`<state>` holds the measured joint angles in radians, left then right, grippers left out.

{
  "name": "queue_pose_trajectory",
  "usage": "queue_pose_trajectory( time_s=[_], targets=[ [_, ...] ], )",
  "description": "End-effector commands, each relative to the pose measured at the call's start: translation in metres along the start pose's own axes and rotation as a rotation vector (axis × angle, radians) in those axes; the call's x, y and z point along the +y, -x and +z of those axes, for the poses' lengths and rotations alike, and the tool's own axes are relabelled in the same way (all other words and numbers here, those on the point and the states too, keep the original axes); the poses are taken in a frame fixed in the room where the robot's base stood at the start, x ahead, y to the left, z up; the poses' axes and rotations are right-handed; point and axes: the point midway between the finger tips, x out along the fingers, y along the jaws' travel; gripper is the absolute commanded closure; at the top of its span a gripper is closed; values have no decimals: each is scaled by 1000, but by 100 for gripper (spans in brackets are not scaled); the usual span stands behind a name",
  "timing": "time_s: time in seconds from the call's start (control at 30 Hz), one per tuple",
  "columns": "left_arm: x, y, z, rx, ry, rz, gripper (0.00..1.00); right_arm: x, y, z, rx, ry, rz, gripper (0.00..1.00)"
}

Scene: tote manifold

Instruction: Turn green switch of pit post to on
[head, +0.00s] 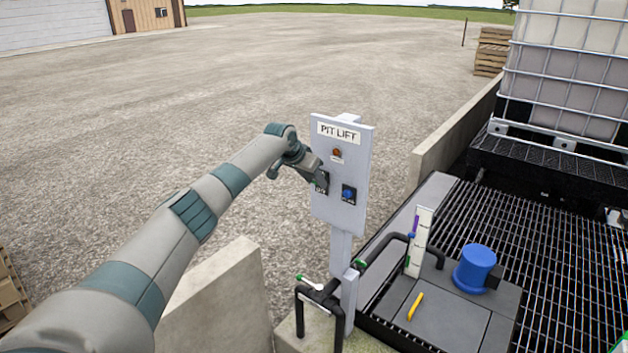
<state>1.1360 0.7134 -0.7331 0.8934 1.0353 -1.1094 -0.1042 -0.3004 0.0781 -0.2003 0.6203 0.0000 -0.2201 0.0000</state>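The pit post carries a grey panel (358,152) with a "PIT LIFT" label at its top. Below the label is a reddish-brown round lamp (337,153). A blue knob on a dark plate (348,194) sits at the panel's lower right. My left gripper (319,183) reaches the panel's lower left and covers most of a dark switch plate there. The green switch itself is not visible; the gripper hides that spot. I cannot tell whether the fingers are open or shut, or touching the switch. My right gripper is not in view.
Black pipes (390,239) with green-marked handles stand by the post's foot. A blue pump-like drum (474,268) and a yellow handle (415,306) sit on grey covers at right. A low concrete wall (215,305) stands below my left arm. A caged tank (570,70) stands at far right.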

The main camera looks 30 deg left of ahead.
Motion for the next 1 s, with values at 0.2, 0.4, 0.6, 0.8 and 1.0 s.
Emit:
queue_pose_trajectory(
  time_s=[0.2, 0.4, 0.6, 0.8, 1.0],
  targets=[
    [0, 1, 0, 1, 0, 0, 66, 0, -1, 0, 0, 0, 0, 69],
    [-1, 8, 1, 1, 1, 0, 66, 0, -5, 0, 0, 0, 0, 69],
    [-1, 26, 1, 3, -1, -1, 66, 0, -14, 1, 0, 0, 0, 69],
    [-1, 59, 2, 4, -3, -2, 66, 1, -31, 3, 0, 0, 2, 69],
    [-1, 101, 1, 4, -1, -2, 66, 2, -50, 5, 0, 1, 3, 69]
  ],
)
